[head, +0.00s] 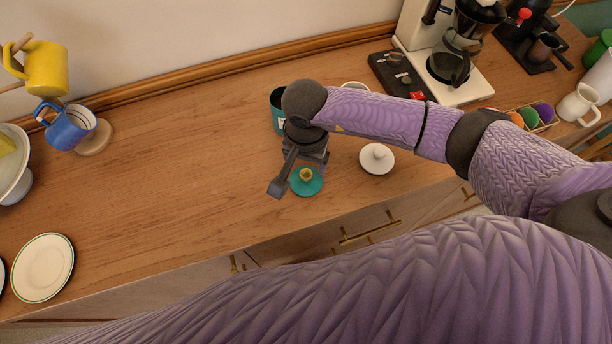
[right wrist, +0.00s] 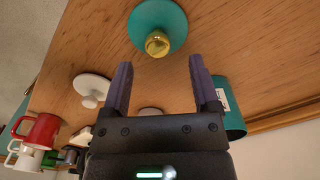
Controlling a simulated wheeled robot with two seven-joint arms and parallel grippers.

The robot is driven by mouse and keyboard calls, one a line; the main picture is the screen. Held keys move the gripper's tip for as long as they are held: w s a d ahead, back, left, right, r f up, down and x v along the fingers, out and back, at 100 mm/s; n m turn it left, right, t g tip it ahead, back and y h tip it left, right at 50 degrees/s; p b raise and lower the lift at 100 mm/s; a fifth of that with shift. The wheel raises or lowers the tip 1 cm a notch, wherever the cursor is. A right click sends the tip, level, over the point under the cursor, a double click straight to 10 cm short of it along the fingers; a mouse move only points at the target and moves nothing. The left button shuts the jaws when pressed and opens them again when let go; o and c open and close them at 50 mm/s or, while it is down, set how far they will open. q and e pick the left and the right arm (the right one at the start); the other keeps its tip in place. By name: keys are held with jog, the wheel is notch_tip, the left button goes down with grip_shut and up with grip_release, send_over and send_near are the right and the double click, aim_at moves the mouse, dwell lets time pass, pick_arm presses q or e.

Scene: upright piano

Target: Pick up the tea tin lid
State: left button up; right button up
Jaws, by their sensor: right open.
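The tea tin lid is a teal disc (head: 306,186) with a gold knob, lying knob up on the wooden counter near its front edge. In the right wrist view the lid (right wrist: 165,18) with its knob is just beyond the fingertips, roughly centred between them. My right gripper (head: 299,178) is open and empty above the lid, and its fingers (right wrist: 160,66) are spread wide. The teal tin (head: 276,108) stands behind, partly hidden by my right arm; its labelled side (right wrist: 226,96) shows beside the gripper in the right wrist view. My left gripper is out of view.
A white knobbed lid (head: 377,160) lies to the right of the teal lid. A coffee maker (head: 416,40), dark box (head: 385,62) and white mug (head: 577,104) are at the right. A mug tree and a plate (head: 43,268) are at the left. The counter's middle left is clear.

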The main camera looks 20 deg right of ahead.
aim_at(306, 172)
jog(key=f, duration=0.3)
jog(key=shift+s+f, duration=0.2)
jog(key=shift+f, duration=0.2)
grip_shut()
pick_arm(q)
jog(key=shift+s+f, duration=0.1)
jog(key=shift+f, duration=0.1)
pick_arm(e)
jog(key=shift+r, duration=0.1)
